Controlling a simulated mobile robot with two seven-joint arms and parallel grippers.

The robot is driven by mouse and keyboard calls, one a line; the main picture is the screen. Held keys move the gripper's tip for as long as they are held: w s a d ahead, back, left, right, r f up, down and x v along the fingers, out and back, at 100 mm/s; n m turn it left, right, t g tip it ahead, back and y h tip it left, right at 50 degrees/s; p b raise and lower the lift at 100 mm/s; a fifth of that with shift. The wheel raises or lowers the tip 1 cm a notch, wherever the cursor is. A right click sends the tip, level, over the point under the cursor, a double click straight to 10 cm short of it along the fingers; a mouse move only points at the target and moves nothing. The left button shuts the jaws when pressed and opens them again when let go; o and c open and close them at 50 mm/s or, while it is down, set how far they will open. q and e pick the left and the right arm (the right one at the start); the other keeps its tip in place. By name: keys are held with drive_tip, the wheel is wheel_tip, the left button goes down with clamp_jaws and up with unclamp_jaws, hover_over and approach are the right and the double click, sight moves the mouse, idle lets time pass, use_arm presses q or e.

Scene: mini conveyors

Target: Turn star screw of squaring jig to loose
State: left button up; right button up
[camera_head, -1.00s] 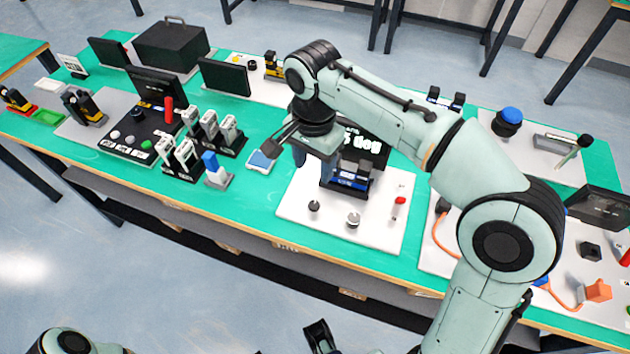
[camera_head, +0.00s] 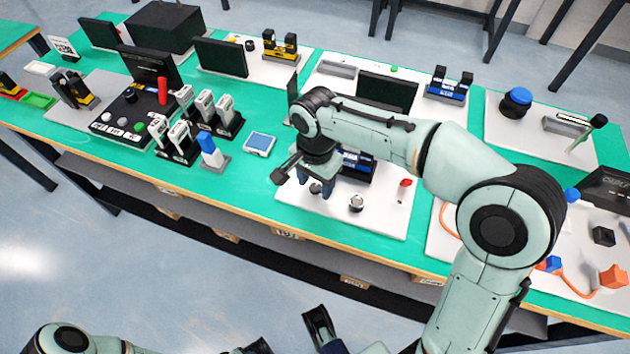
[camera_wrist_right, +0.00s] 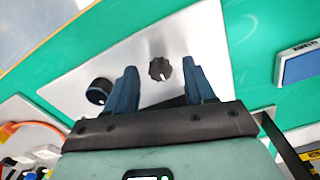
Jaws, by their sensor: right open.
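The star screw (camera_wrist_right: 160,68) is a small dark lobed knob with a white mark, standing on a white panel (camera_wrist_right: 75,68) in the right wrist view. My right gripper (camera_head: 316,191) is open above the front left of that panel in the head view. In the wrist view its two blue fingers stand on either side of the star screw, apart from it.
A round knob (camera_head: 356,203) and a red-topped part (camera_head: 404,189) stand right of the gripper on the same panel. A blue-and-black block (camera_head: 358,166) stands behind. A blue-topped pad (camera_head: 259,143) lies left on green bench top. Orange cables (camera_head: 567,284) lie at the right.

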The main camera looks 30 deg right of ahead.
clamp_jaws()
